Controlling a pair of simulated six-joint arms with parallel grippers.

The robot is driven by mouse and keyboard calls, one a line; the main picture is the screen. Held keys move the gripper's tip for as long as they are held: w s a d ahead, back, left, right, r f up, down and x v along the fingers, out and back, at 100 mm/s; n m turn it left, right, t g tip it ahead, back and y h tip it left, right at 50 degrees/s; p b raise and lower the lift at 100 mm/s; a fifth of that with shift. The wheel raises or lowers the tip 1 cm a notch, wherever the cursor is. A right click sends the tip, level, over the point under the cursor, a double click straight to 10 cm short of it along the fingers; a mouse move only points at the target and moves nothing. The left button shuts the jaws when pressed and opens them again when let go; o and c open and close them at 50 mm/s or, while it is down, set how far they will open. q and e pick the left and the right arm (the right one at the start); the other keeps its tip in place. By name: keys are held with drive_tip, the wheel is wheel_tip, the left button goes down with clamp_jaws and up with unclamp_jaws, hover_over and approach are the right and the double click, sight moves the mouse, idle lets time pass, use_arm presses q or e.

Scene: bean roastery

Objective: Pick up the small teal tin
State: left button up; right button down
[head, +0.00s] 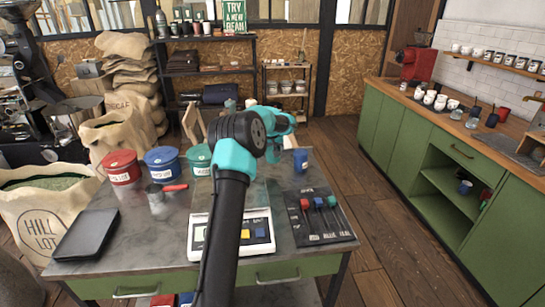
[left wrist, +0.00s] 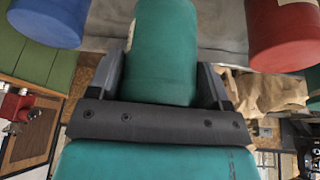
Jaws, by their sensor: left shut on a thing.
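The small teal tin (left wrist: 162,45) fills the upper middle of the left wrist view. My left gripper (left wrist: 162,80) is shut on it, with one dark finger on each side of its body. In the head view my left arm reaches over the table, and its black and teal links hide the held tin and the fingertips. I cannot tell whether the tin is touching the table or lifted. My right gripper is not in view.
A small blue tin (head: 301,160) stands right of the arm, and a red tin (left wrist: 290,30) shows in the left wrist view. Larger red (head: 121,169), blue (head: 162,166) and teal (head: 199,160) tubs stand left. A scale (head: 197,235) and a dark tool tray (head: 325,230) lie nearer.

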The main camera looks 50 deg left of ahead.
use_arm(q)
drive_tip(key=shift+r, duration=1.85)
drive_tip(key=shift+s, duration=0.15)
